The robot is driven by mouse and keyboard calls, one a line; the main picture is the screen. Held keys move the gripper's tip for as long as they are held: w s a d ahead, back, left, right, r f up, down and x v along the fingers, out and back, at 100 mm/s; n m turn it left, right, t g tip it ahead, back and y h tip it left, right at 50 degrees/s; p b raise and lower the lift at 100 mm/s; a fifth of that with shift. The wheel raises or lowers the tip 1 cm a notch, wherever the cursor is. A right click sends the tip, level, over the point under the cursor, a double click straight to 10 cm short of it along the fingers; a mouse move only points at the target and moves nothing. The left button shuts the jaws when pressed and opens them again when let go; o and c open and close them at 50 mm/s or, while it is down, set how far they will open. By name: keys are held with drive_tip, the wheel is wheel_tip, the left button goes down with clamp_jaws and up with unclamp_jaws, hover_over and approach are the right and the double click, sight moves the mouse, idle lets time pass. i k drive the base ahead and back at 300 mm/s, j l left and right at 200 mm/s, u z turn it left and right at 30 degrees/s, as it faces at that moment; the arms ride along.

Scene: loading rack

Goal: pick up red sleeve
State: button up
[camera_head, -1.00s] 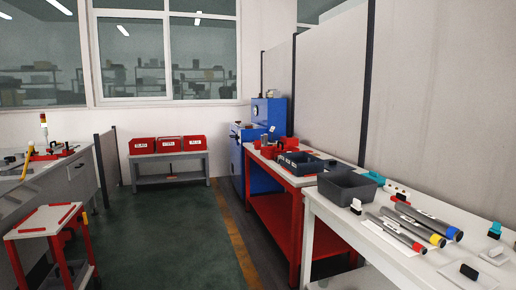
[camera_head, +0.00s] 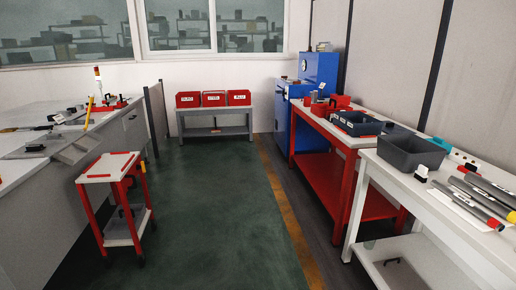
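Several grey tubes lie on the white table (camera_head: 405,188) at the right. The nearest grey tube (camera_head: 463,204) has a red end (camera_head: 495,224), the only red band I see on these tubes; whether this is the red sleeve I cannot tell for sure. More grey tubes (camera_head: 491,192) lie beside it, and their far ends are cut off by the right picture edge. My gripper is not in view.
A dark grey bin (camera_head: 412,153) stands on the white table. Red bins (camera_head: 213,98) sit on a far bench. A red-framed cart (camera_head: 109,168) stands left. The green floor (camera_head: 205,215) between is clear.

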sight(307, 100)
drive_tip(key=i+u, duration=0.1)
drive_tip(key=i, duration=1.65)
drive_tip(key=i+j+z, duration=0.15)
drive_tip(key=i, duration=1.7)
drive_tip(key=i+l+z, duration=0.1)
drive_tip(key=i+z, duration=0.3)
drive_tip(key=i, duration=0.5)
drive_tip(key=i+j+z, duration=0.2)
drive_tip(key=i+z, duration=0.25)
drive_tip(key=i, duration=0.4)
drive_tip(key=i+u, duration=0.3)
